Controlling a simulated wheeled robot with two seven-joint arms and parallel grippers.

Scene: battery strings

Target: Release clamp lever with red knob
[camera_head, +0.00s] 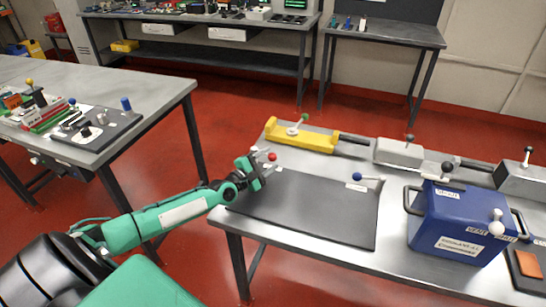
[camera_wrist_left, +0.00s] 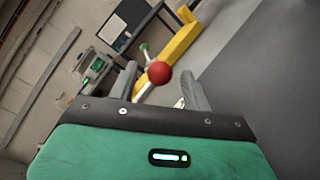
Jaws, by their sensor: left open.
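The clamp lever's red knob (camera_head: 272,156) is at the left edge of the black mat (camera_head: 310,208), right at my left gripper (camera_head: 265,160). In the left wrist view the red knob (camera_wrist_left: 159,73) sits on a thin pale rod. It shows between the two grey fingers of my left gripper (camera_wrist_left: 160,85), which are apart. I see a gap on each side of the knob; whether it lies fully between the fingertips in depth I cannot tell. The clamp's base is mostly hidden by the gripper. My right gripper is not in view.
A second lever with a blue knob (camera_head: 357,176) stands at the mat's right side. A yellow bar tool (camera_head: 300,136) with a green knob lies behind. A blue battery box (camera_head: 455,225) stands to the right. The mat's middle is clear.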

